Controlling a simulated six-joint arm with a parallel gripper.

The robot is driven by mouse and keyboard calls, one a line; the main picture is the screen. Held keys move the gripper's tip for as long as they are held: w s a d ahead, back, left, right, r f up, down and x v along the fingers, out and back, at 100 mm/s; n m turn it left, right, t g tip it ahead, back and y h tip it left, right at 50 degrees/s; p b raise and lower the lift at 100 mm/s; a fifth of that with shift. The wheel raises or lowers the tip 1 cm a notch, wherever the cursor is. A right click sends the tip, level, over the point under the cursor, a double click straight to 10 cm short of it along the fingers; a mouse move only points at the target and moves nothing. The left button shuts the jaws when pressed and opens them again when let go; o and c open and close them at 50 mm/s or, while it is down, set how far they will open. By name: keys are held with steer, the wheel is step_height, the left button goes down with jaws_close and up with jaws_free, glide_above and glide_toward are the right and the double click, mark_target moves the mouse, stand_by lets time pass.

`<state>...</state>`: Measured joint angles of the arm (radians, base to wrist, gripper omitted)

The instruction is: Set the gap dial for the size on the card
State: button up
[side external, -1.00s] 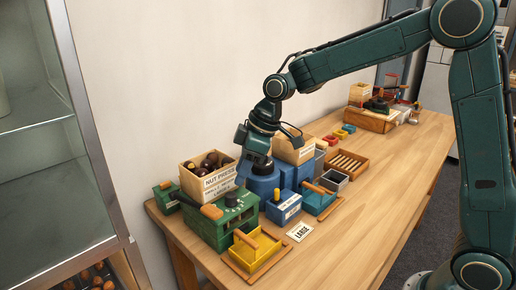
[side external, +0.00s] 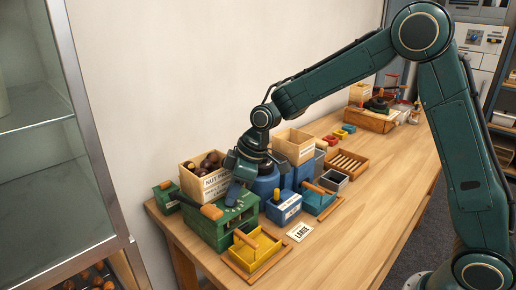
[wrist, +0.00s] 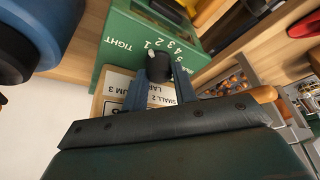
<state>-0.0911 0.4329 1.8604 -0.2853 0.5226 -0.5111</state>
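The green press box (side external: 206,231) stands at the left end of the table. On its top is a black dial knob (wrist: 160,66) with a pale pointer near the 1 of a 1-to-5 scale; "TIGHT" is printed beside it. My gripper (wrist: 161,76) is over the dial, its two blue fingers apart on either side of the knob; I cannot tell whether they touch it. In the side view my gripper (side external: 233,198) covers the dial. The white card (side external: 299,232) reading LARGE lies on the table. A printed size label (wrist: 155,97) is partly hidden by my fingers.
A wooden crate of chestnuts (side external: 193,183) stands behind the press. A yellow tray (side external: 254,248) is in front, with blue bins (side external: 283,209) to the right. The table's front right (side external: 372,222) is clear.

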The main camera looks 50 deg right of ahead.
steer(key=shift+c, duration=1.3)
steer(key=shift+m, duration=0.5)
steer(key=m+t+h, duration=0.1)
steer(key=m, duration=0.2)
steer(key=shift+a+m, duration=0.15)
steer(key=shift+m, duration=0.15)
steer(key=m+h, duration=0.2)
steer(key=m, duration=0.2)
steer(key=shift+a, duration=0.15)
steer(key=m+h, duration=0.2)
steer(key=m, duration=0.3)
steer(key=shift+a, duration=0.1)
steer(key=m+h, duration=0.1)
steer(key=m, duration=0.3)
steer(key=shift+g, duration=0.4)
